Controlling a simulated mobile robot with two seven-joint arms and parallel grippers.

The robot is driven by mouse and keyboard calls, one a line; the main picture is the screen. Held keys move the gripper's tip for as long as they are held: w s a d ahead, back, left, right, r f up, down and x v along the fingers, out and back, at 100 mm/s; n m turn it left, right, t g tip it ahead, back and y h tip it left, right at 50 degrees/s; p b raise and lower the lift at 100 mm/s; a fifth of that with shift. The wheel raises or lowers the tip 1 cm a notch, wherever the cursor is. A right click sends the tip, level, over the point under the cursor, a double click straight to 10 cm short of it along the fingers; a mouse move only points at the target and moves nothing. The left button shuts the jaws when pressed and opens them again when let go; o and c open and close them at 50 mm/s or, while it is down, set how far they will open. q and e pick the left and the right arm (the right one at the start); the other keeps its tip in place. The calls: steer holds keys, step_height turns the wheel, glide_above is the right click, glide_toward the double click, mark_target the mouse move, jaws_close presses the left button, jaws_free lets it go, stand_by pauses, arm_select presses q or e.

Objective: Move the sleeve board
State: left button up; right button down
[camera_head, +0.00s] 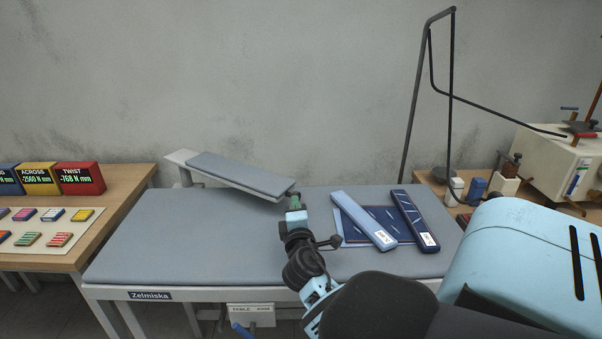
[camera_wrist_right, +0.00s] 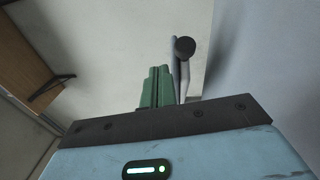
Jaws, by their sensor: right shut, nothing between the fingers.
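The sleeve board (camera_head: 240,174) is a narrow grey padded board on a pale support at the back left of the grey ironing table (camera_head: 180,235). It slants down to the right, raised above the table. My right gripper (camera_head: 292,197) is at the board's right end; I cannot tell whether they touch. Its green fingers (camera_wrist_right: 156,87) are shut with nothing between them. In the wrist view, a dark round knob (camera_wrist_right: 184,48) on a grey bar shows just beyond the fingers. My left gripper is not in view.
Two long blue boards (camera_head: 363,219) (camera_head: 414,220) lie on a dark blue sheet at the table's right. A wooden table (camera_head: 120,205) with coloured blocks stands left. A bent black rod (camera_head: 411,105) rises behind. The ironing table's left half is clear.

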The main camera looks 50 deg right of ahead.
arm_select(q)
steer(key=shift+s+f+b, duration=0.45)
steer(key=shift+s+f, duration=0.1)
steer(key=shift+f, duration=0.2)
arm_select(e)
steer(key=r+v, duration=0.2)
steer(key=v, duration=1)
steer(key=shift+r, duration=0.2)
steer(key=shift+s+a, duration=0.1)
